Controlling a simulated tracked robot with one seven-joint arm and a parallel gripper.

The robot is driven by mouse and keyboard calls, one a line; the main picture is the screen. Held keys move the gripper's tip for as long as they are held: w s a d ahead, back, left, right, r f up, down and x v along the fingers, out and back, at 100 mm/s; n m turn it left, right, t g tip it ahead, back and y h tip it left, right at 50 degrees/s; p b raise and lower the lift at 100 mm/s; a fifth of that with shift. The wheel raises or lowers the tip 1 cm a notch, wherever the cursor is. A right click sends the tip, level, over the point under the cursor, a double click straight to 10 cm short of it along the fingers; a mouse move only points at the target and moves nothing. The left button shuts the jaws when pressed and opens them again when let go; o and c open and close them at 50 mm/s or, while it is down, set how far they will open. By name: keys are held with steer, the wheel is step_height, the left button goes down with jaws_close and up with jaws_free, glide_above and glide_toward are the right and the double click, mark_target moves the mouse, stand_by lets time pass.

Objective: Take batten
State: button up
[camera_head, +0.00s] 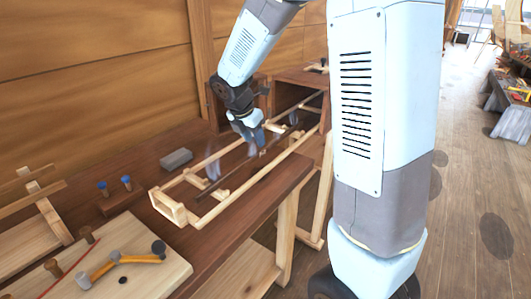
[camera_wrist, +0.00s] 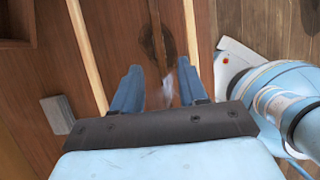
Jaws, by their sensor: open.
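A long, thin dark strip, which looks like the batten (camera_head: 262,182), lies lengthwise inside a pale wooden frame (camera_head: 168,207) on the brown bench. In the wrist view, the batten (camera_wrist: 155,35) runs as a narrow dark line between the two pale rails of the frame (camera_wrist: 85,45). My gripper (camera_head: 252,148) hangs over the frame, pointing down. In the wrist view, the blue fingers of my gripper (camera_wrist: 158,88) are apart with nothing held between them. The batten's line passes toward the gap between the fingers, below them. Faint whitish wisps blur the strip there.
A grey block (camera_head: 176,158) lies on the bench left of the frame. Two blue-topped pegs (camera_head: 115,185) stand nearer. A pale board (camera_head: 150,265) with a hammer-like tool (camera_head: 120,260) is at the front. A wooden wall (camera_head: 100,60) closes the back.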

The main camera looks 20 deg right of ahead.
mark_target(260, 150)
steer(key=shift+w+d+x, duration=0.15)
steer(key=shift+x, duration=1.45)
steer(key=shift+w+d+x, duration=0.15)
steer(key=shift+x, duration=1.4)
steer(key=shift+r, duration=0.15)
jaws_close()
